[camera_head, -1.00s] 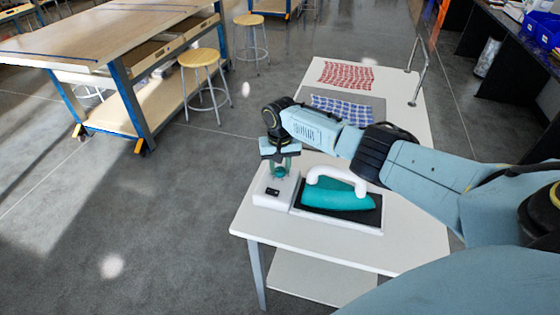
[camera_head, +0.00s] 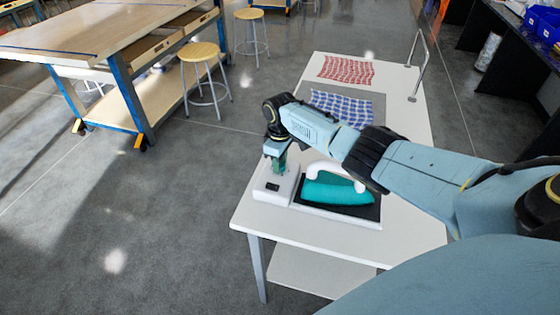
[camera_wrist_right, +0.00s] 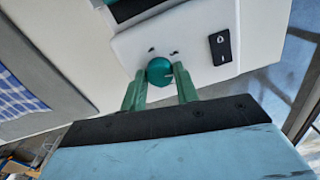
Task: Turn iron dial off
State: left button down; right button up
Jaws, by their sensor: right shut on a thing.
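The iron dial (camera_wrist_right: 160,71) is a round teal knob with a dark notch, on a white base unit (camera_head: 266,194). In the right wrist view two small dark marks show on the base beside the dial. My right gripper (camera_wrist_right: 160,77) is shut on the dial, one green finger at each side. In the head view the right gripper (camera_head: 278,168) points down over the base and hides the dial. The teal iron (camera_head: 335,190) with a white handle rests on a dark pad right of the dial. My left gripper is not in view.
A black rocker switch (camera_wrist_right: 220,47) sits on the base near the dial. Blue checked cloth (camera_head: 345,108) and red checked cloth (camera_head: 347,70) lie farther back on the white table (camera_head: 415,207). A metal rail (camera_head: 419,65) stands at its far right edge.

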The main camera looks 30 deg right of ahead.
jog(key=n, duration=0.5)
jog(key=shift+n, duration=0.3)
jog(key=n, duration=0.4)
jog(key=shift+b, duration=0.35)
jog(key=n, duration=0.5)
jog(key=shift+b, duration=0.35)
jog(key=n+b, duration=0.1)
jog(key=n, duration=0.3)
jog(key=shift+r+n, duration=0.1)
jog(key=shift+n, duration=0.3)
jog(key=shift+w, duration=0.1)
jog(key=o, duration=1)
notch_tip(320, 180, up, 13)
jog(key=shift+r+p, duration=0.2)
jog(key=shift+p, duration=0.1)
